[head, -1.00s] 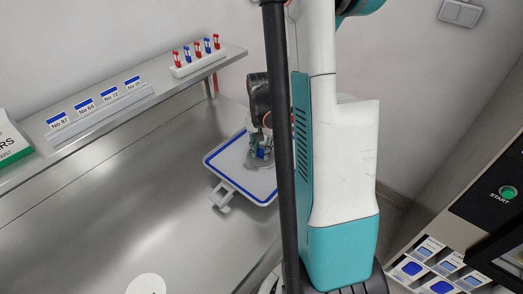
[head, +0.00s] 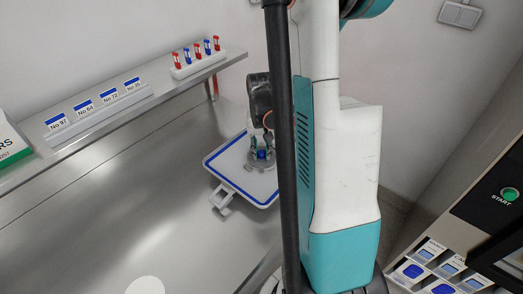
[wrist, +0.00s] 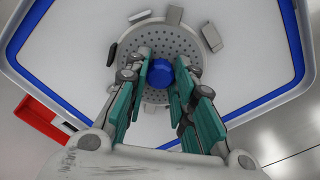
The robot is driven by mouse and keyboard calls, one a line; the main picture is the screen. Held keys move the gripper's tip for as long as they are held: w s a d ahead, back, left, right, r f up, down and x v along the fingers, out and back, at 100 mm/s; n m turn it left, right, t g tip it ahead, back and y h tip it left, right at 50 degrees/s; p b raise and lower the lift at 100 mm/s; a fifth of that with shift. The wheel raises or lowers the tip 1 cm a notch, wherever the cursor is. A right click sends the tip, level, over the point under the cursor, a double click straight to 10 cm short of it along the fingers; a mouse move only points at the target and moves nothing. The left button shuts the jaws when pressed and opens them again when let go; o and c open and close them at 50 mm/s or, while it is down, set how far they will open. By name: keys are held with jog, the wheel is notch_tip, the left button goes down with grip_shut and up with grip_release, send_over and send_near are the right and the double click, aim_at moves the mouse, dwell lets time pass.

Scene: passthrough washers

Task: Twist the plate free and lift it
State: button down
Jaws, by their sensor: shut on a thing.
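The plate (wrist: 158,40) is a grey round disc full of small holes, with a blue knob (wrist: 184,72) at its middle. It lies on a white tray (head: 222,168) with a blue border; the plate also shows small and partly covered in the head view (head: 261,167). My gripper (wrist: 168,73) comes down over the plate with its green-padded fingers on both sides of the knob, shut on it. Several grey blocks (wrist: 211,37) stand around the plate's rim. The fingers hide the plate's near part, and I cannot tell whether it is raised.
The tray has a latch-like handle (head: 222,198) at its front left. A shelf at the left carries numbered slots (head: 96,103) and a rack (head: 197,62) of red and blue pieces. A machine with a green START button (head: 509,193) stands at the right. The steel bench is largely clear.

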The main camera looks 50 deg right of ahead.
aim_at(262, 152)
jog(key=shift+r+p, duration=2.15)
jog(key=shift+r, duration=1.25)
